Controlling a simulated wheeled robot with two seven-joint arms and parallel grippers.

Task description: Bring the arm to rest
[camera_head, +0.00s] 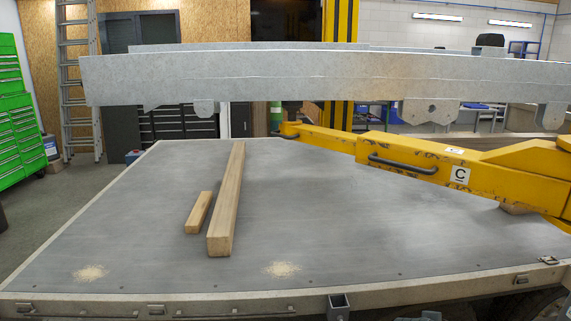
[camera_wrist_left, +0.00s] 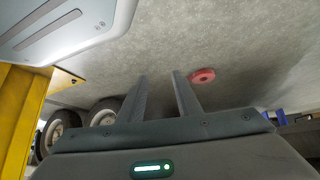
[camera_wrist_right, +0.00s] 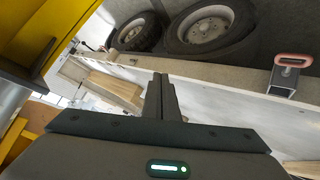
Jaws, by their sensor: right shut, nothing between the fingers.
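My left gripper (camera_wrist_left: 159,75) shows only in the left wrist view. Its two fingers stand apart with nothing between them, in front of a grey speckled floor. My right gripper (camera_wrist_right: 161,76) shows only in the right wrist view. Its fingers are together and hold nothing. Behind them are the pale edge of the trailer and two wheels (camera_wrist_right: 205,25). Neither gripper is in the head view, which shows the grey trailer bed (camera_head: 330,220) and a galvanised steel beam (camera_head: 300,75) raised above it.
A long wooden beam (camera_head: 228,200) and a short wooden block (camera_head: 198,212) lie on the bed. A yellow lifting arm (camera_head: 400,158) reaches in over the bed's right side. Green drawer cabinets (camera_head: 20,130) and a ladder (camera_head: 78,80) stand at the left. A red round object (camera_wrist_left: 202,75) is on the floor.

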